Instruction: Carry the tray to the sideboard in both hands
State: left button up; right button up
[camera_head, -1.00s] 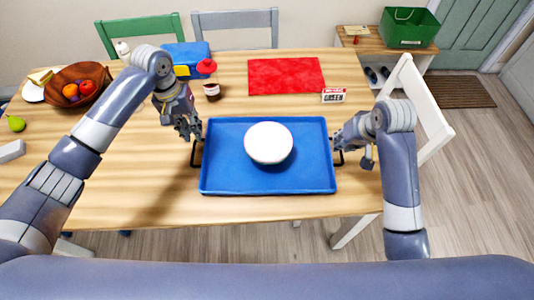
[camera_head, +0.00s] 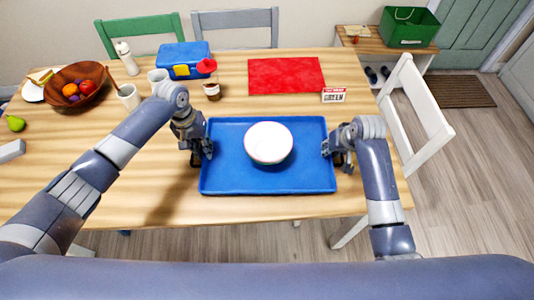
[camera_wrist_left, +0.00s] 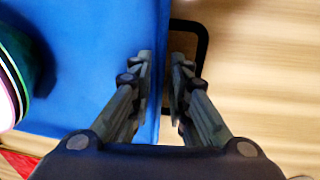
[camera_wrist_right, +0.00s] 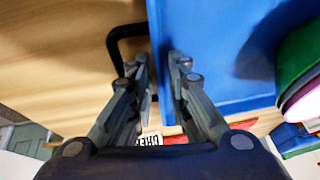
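The blue tray (camera_head: 225,178) lies flat on the wooden table, with a white-topped round bowl or stack of dishes (camera_head: 268,140) on it. My left gripper (camera_head: 207,150) is at the tray's left edge. In the left wrist view its fingers (camera_wrist_left: 162,55) stand apart on either side of the tray's edge, near a black handle (camera_wrist_left: 203,45). My right gripper (camera_head: 328,148) is at the tray's right edge. In the right wrist view its fingers (camera_wrist_right: 160,58) stand apart over the edge beside the other black handle (camera_wrist_right: 112,42). Finger contact is unclear.
A red mat (camera_head: 286,75), a small sign (camera_head: 333,95), a jar (camera_head: 212,91) and a blue lunch box (camera_head: 184,58) stand behind the tray. A fruit bowl (camera_head: 95,75) is at left. A white chair (camera_head: 425,115) stands right of the table, near a low bench (camera_head: 385,45).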

pick_arm(q)
jog(key=shift+c, duration=0.6)
pick_arm(e)
jog(key=shift+c, duration=0.6)
pick_arm(q)
grip_shut()
pick_arm(e)
grip_shut()
pick_arm(q)
jog(key=shift+w+r, duration=0.15)
pick_arm(e)
jog(key=shift+w+r, duration=0.1)
jog(key=shift+r, duration=0.1)
pick_arm(q)
jog(key=shift+r, duration=0.15)
pick_arm(e)
jog(key=shift+r, duration=0.15)
